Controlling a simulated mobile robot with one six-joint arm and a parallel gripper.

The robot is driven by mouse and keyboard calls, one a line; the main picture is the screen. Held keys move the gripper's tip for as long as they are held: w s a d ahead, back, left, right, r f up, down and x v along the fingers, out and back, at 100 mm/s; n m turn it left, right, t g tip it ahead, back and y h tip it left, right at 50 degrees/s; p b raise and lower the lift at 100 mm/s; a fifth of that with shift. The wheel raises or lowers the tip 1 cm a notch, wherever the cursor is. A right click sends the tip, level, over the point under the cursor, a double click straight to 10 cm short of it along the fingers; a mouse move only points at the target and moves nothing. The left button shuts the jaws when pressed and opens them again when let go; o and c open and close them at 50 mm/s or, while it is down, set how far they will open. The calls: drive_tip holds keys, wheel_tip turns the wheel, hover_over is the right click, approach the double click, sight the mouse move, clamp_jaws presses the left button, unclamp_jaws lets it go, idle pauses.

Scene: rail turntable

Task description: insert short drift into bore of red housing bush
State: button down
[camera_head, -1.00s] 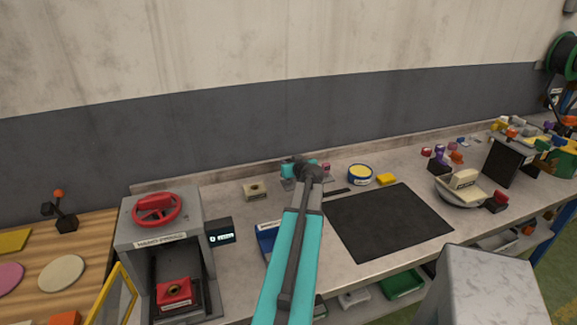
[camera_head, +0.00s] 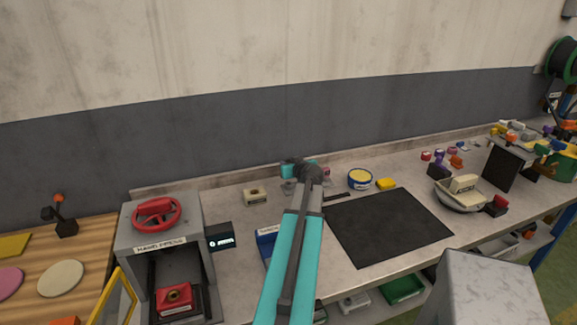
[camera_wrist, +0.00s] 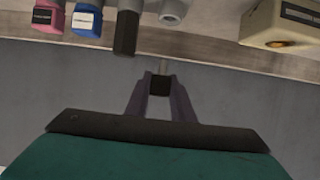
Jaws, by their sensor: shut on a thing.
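The red housing bush (camera_head: 174,296) is a red block with a round dark bore on top. It sits in the lower opening of the grey hand press (camera_head: 145,240) at the left. In the wrist view my gripper (camera_wrist: 161,88) is shut on the short drift (camera_wrist: 163,69), a dark block with a thin grey pin pointing away from the jaws. In the head view my arm reaches to the back of the bench and its own links hide the jaws and the drift. The bush is not in the wrist view.
Behind the drift, the wrist view shows a pink tool (camera_wrist: 48,16), a blue tool (camera_wrist: 86,18), a dark bar (camera_wrist: 126,32) and a cream block with a brass bore (camera_wrist: 280,22). A black mat (camera_head: 390,227) lies right of my arm. A blue tray (camera_head: 266,245) stands near the press.

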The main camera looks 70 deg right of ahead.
drive_tip(key=shift+r+p, duration=0.6)
drive_tip(key=shift+r, duration=1.8)
